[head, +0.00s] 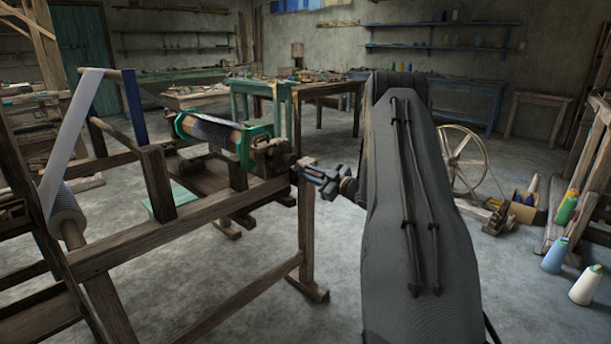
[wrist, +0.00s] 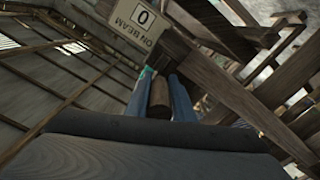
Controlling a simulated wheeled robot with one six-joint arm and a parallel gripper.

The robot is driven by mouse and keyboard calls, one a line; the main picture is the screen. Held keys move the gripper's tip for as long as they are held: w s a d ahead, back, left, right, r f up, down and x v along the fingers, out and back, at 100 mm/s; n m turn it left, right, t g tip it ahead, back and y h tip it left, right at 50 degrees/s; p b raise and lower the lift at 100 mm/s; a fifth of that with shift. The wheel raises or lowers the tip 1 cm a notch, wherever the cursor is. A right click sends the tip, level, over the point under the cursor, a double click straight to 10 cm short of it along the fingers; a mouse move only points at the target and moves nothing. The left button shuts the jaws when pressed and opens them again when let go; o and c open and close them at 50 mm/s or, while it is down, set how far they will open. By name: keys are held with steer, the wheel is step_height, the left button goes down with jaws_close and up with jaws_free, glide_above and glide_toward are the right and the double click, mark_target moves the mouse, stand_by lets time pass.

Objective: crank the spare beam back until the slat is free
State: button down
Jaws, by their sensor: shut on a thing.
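The beam (head: 212,132) lies across the loom in the head view, with dark striped cloth wound on it and green end pieces. My gripper (head: 308,170) is just right of the beam's near end, beside the loom post. In the wrist view my gripper (wrist: 159,88) has its two blue-grey fingers on either side of a round wooden crank handle (wrist: 159,98) and is shut on it. The rest of the crank is mostly hidden. I cannot make out the slat for sure.
The wooden loom frame (head: 185,232) fills the left, its rail close to my gripper. Tables (head: 325,90) stand behind. A spinning wheel (head: 462,160) and thread cones (head: 586,286) are at right. Grey floor between is open.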

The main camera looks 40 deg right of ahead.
steer(key=shift+w+d+r, duration=0.1)
steer(key=shift+d+r, duration=0.05)
steer(key=shift+r, duration=0.2)
steer(key=c, duration=1.7)
jaws_free()
steer(key=shift+o, duration=0.7)
steer(key=shift+f, duration=0.1)
steer(key=v, duration=0.8)
